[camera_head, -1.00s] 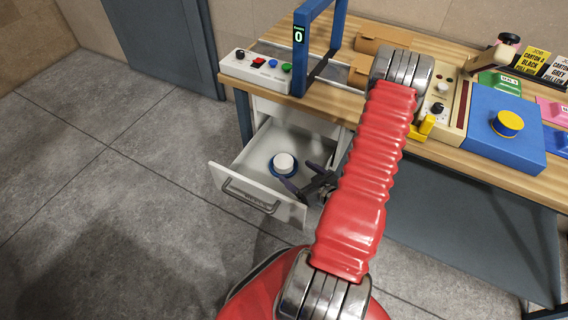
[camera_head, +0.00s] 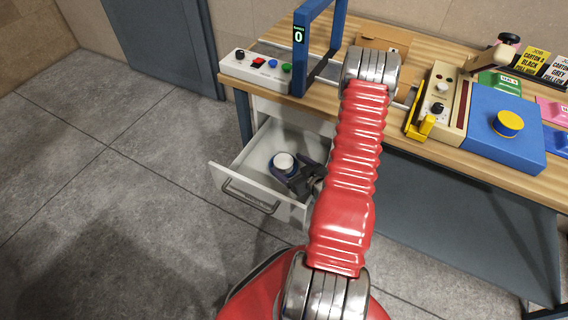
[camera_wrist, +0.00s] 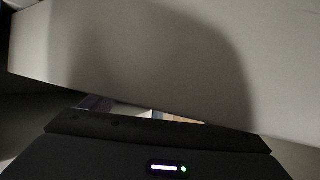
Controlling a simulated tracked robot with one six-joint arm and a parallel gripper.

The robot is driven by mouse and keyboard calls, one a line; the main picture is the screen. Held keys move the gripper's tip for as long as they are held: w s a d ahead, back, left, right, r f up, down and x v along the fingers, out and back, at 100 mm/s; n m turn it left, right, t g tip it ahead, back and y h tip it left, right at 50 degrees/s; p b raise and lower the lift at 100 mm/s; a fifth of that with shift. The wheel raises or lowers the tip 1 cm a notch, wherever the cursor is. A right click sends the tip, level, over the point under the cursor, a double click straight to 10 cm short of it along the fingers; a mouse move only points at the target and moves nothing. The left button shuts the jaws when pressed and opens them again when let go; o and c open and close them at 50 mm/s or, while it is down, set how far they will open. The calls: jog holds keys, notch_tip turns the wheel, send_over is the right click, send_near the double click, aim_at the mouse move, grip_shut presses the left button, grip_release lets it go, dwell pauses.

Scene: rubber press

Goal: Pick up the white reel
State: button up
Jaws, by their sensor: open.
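The white reel (camera_head: 284,160) with a blue base lies in the open drawer (camera_head: 236,174) under the workbench. My gripper (camera_head: 288,176) is open in the drawer, close against the reel's near right side, and partly covers its blue base. I cannot tell whether the fingers touch the reel. In the wrist view a pale drawer wall (camera_wrist: 150,60) fills most of the picture; the reel and the fingertips do not show clearly there.
The drawer's front panel with its handle (camera_head: 250,196) stands close to my gripper. The wooden benchtop (camera_head: 455,160) overhangs the drawer. On it are a button box (camera_head: 258,70), a blue frame (camera_head: 340,40) and a blue block with a yellow knob (camera_head: 508,124).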

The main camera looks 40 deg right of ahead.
aim_at(286, 163)
jog(key=shift+x, duration=1.35)
jog(key=shift+c, duration=0.2)
jog(key=c, duration=1.2)
jog(key=shift+r, duration=0.2)
jog(key=shift+r, duration=4.85)
